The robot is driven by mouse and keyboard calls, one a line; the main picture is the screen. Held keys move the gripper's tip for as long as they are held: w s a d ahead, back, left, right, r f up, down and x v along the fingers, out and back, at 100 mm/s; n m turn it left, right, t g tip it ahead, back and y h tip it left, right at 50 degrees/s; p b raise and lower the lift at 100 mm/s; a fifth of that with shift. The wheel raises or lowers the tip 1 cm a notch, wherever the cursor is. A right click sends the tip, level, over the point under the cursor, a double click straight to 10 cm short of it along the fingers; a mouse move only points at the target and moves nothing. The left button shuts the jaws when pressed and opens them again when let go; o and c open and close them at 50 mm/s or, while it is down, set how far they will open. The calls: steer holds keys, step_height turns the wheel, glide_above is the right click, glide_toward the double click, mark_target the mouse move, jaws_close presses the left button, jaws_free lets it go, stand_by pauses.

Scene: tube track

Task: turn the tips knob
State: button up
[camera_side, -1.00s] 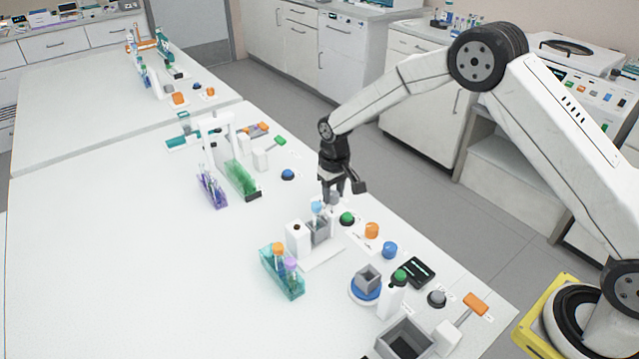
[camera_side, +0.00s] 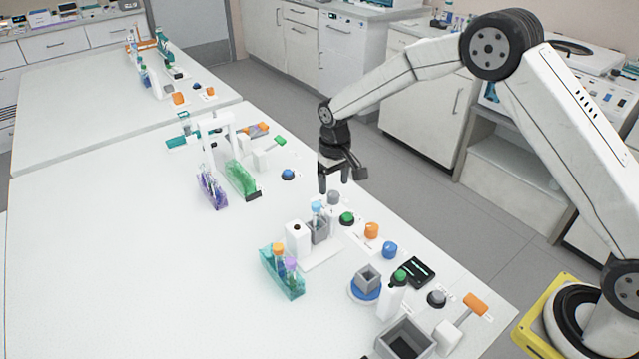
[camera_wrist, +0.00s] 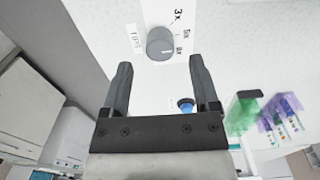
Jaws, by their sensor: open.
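The tips knob (camera_wrist: 160,43) is a grey round knob with a light pointer line, beside a printed TIPS label, in the wrist view. In the side view the grey knob (camera_side: 334,198) stands on the bench near its right edge, behind the green knob. My gripper (camera_side: 334,187) is above and a little behind the knob, apart from it. In the wrist view my gripper (camera_wrist: 160,67) is open and empty, with its two fingers pointing toward either side of the knob. The printed scale beside the knob is only partly readable.
A grey holder with a blue-capped tube (camera_side: 317,208) stands close to the knob. Green (camera_side: 347,218), orange (camera_side: 371,230) and blue (camera_side: 390,249) knobs line the bench edge. A blue button (camera_side: 288,174) and tube racks (camera_side: 242,180) lie farther back.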

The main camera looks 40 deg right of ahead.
mark_target(337, 195)
steer(key=shift+r, duration=2.15)
steer(key=shift+s+d+r, duration=0.15)
steer(key=shift+s+r, duration=0.05)
steer(key=shift+s, duration=0.25)
steer(key=s+d+r+t, duration=0.1)
steer(key=s+d, duration=0.1)
steer(key=s, duration=1)
steer(key=s+d+t, duration=0.1)
steer(key=s+d, duration=0.1)
steer(key=s, duration=1)
steer(key=shift+s+r+t, duration=0.25)
steer(key=shift+r+t, duration=0.05)
steer(key=shift+r, duration=0.05)
